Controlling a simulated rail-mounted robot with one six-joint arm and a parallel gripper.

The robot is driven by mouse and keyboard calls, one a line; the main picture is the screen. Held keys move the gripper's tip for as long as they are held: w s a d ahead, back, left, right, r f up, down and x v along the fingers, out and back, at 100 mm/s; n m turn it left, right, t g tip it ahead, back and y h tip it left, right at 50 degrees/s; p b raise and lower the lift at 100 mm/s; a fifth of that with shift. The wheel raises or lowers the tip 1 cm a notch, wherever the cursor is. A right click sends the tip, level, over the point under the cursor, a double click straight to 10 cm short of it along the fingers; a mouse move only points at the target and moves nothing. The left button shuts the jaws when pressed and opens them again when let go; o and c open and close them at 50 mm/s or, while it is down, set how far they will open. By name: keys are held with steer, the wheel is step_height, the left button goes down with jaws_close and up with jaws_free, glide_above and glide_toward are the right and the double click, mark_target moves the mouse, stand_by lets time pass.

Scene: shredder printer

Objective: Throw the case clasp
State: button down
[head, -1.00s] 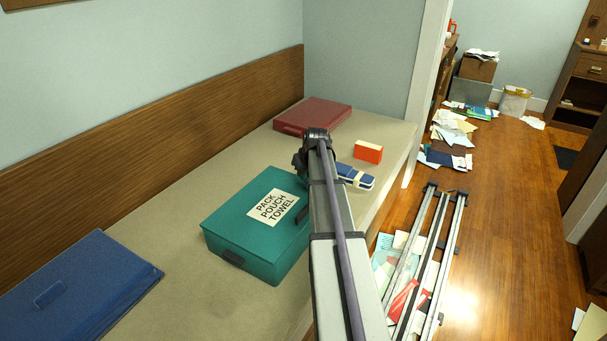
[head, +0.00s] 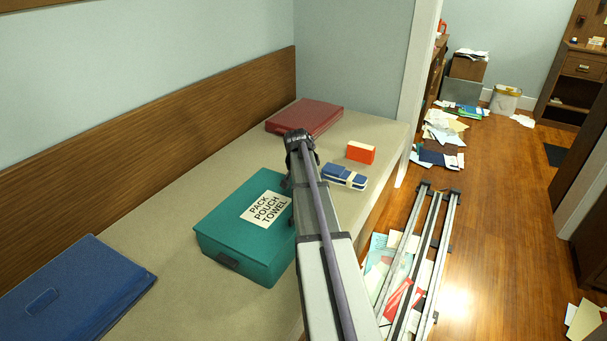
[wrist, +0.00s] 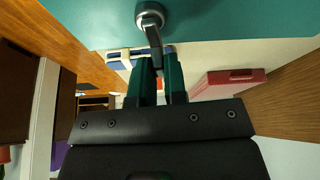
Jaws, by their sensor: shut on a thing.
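The teal case (head: 225,220), labelled "PACK POUCH TOWEL", lies closed on the bench. In the wrist view its teal face (wrist: 235,18) fills the top. A round metal mount (wrist: 149,14) sits on that face, and the dark clasp lever (wrist: 153,35) sticks out from it. My gripper (wrist: 160,62) is shut on the lever's free end, close to the case. In the head view my arm hides the gripper, the clasp and the case's right side. A dark fitting (head: 229,263) shows on the case's near side.
On the bench (head: 150,220) are a blue case (head: 70,290), a dark red case (head: 305,117), an orange box (head: 360,152) and a strapped blue bundle (head: 344,177). A wooden backboard (head: 150,135) runs behind. Papers litter the floor at right.

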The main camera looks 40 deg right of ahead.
steer(key=shift+s+m+g, duration=0.15)
steer(key=shift+m+g, duration=0.15)
steer(key=shift+m, duration=0.5)
steer(key=c, duration=1.2)
jaws_free()
steer(key=shift+o, duration=0.2)
steer(key=p+v, duration=1)
steer(key=v, duration=0.1)
steer(key=shift+f, duration=0.15)
